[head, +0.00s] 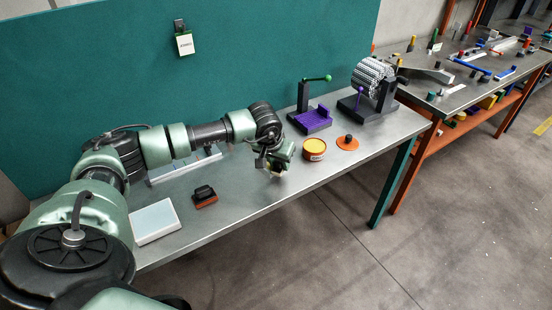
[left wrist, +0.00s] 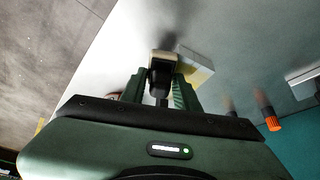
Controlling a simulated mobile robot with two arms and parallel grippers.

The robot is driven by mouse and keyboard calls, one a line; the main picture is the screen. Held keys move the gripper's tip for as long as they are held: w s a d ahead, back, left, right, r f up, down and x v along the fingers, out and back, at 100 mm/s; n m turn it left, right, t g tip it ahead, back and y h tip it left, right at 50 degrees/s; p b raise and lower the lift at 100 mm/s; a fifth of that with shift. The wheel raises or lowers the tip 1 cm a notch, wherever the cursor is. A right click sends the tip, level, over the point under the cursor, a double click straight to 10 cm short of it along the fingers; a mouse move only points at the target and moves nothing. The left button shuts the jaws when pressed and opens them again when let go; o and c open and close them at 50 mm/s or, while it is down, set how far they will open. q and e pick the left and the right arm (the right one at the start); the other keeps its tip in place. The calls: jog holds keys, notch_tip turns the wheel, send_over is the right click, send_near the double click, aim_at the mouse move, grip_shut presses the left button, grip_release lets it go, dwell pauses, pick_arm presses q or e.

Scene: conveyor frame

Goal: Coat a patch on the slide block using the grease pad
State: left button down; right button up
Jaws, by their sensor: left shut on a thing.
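My left gripper (head: 277,165) hangs over the front middle of the metal table. In the left wrist view the left gripper (left wrist: 160,88) is shut on a dark handle with a pale end (left wrist: 161,58), which looks like the grease pad. Its underside is hidden. Just beyond it lies a pale block with a yellowish side (left wrist: 197,68); I cannot tell whether they touch. A low slab with a pale blue top (head: 155,220), possibly the slide block, lies flat at the near left. An open orange tin with yellow contents (head: 314,149) stands right of my gripper. My right gripper is not in view.
A brown block with a black handle (head: 204,197) lies right of the slab. An orange lid (head: 348,143), a purple fixture (head: 310,119) and a ridged roller on a stand (head: 371,80) occupy the right end. A teal panel (head: 250,50) rises behind the table.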

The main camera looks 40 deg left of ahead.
pick_arm(q)
jog(key=shift+s+a, duration=0.25)
jog(key=shift+s, duration=0.5)
jog(key=shift+a, duration=0.15)
jog(key=shift+w+a+b, duration=0.25)
jog(key=shift+a, duration=0.25)
jog(key=shift+w+a+b, duration=0.2)
jog(key=shift+a+b, duration=0.05)
jog(key=shift+a, duration=0.2)
jog(key=shift+w+a+b, duration=0.3)
jog(key=shift+a, duration=0.4)
jog(key=shift+w+a+b, duration=0.25)
jog(key=shift+a+b, duration=0.05)
jog(key=shift+a, duration=0.4)
jog(key=shift+w+a+b, duration=0.3)
jog(key=shift+a, duration=0.4)
jog(key=shift+r+p, duration=0.4)
jog(key=shift+r, duration=0.1)
jog(key=shift+r+p, duration=1.55)
jog(key=shift+r, duration=0.95)
